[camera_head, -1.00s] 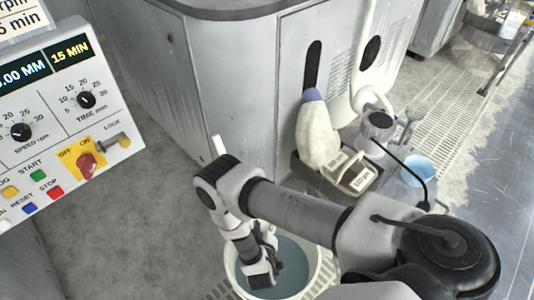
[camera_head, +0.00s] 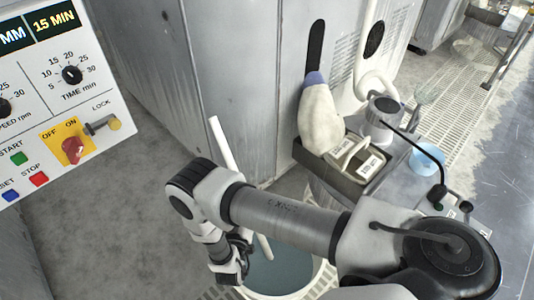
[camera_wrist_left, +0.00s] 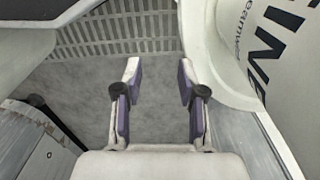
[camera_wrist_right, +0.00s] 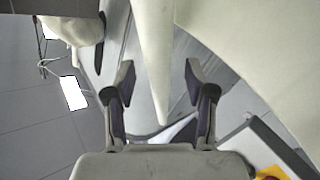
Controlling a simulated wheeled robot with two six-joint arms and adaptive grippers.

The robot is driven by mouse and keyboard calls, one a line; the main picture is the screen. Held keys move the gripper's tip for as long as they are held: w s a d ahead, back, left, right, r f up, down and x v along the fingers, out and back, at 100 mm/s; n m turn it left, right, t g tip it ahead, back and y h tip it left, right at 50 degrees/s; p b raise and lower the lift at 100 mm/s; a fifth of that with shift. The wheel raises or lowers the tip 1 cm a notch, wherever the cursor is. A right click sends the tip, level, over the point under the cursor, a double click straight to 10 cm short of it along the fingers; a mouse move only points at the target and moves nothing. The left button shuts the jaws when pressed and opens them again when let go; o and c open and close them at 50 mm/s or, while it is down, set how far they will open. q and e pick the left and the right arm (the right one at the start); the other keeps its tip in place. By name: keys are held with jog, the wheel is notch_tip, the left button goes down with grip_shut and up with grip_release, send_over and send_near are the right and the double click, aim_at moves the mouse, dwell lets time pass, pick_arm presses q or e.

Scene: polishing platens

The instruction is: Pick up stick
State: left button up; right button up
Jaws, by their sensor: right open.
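The stick (camera_head: 225,148) is long and white. It leans steeply at the bucket (camera_head: 310,290), with its upper part above my right arm and its middle hidden behind it. Its lower part shows again at the bucket's left side. My right gripper (camera_head: 235,266) is low at the bucket's left rim, beside the stick. In the right wrist view the pale stick (camera_wrist_right: 152,45) runs between the open fingers of that gripper (camera_wrist_right: 160,70); contact cannot be told. My left gripper (camera_wrist_left: 158,72) is open and empty in the left wrist view. It is outside the head view.
A control panel (camera_head: 50,110) stands at the left, with a grey machine cabinet (camera_head: 160,90) behind. A lettered white bucket (camera_wrist_left: 235,85) is beside my left gripper.

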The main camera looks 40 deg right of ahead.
jog(key=shift+x, duration=0.9)
jog(key=shift+r, duration=0.1)
grip_shut()
jog(key=shift+r, duration=0.1)
